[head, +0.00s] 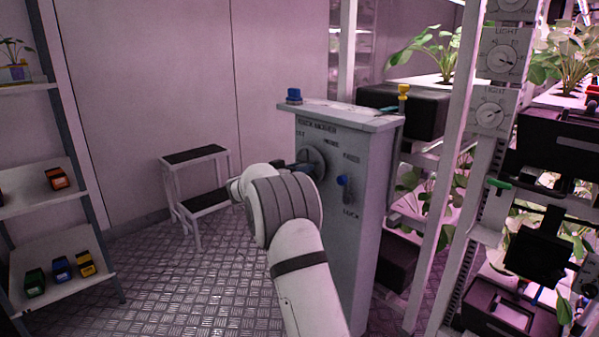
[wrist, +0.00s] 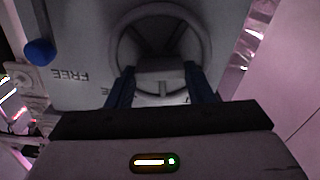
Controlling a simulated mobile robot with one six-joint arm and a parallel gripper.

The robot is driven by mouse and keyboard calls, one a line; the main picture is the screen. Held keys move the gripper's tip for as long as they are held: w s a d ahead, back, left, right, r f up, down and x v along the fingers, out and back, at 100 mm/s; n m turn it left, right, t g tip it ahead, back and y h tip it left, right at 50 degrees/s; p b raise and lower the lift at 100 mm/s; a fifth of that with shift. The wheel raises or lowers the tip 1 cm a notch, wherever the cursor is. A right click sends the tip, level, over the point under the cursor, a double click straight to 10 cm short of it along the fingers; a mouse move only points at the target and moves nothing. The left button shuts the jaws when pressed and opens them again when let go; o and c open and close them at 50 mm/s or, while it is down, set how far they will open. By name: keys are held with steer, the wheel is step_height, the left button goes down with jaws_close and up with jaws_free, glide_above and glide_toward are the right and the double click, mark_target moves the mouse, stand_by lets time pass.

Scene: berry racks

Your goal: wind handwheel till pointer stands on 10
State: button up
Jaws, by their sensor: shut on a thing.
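The handwheel (head: 317,157) is a grey wheel on the front of a grey cabinet (head: 345,240). In the wrist view the handwheel (wrist: 205,38) fills the top middle, with a grey block across its centre. My gripper (head: 299,167) is at the wheel; in the wrist view my gripper (wrist: 160,72) has its two blue fingers on either side of that central block, shut on it. My arm partly covers the wheel in the head view. Small lettering stands above the wheel, too small to read surely. I cannot make out the pointer or the number 10.
A blue lever (head: 344,185) sits right of the wheel, between two labels. A step stool (head: 196,157) stands behind left, shelves (head: 40,190) at far left, plant racks (head: 450,160) at right.

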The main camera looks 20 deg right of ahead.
steer(key=n, duration=0.5)
steer(key=n+p, duration=0.1)
steer(key=n, duration=0.5)
steer(key=shift+w+a+r, duration=0.1)
steer(key=shift+w+a, duration=0.05)
steer(key=shift+w, duration=0.05)
steer(key=shift+s+f+n+p, duration=0.1)
steer(key=shift+f+n+p, duration=0.05)
steer(key=shift+n+p, duration=4.45)
steer(key=shift+f+n+p, duration=0.15)
steer(key=shift+n+p, duration=3.35)
steer(key=shift+n, duration=2.1)
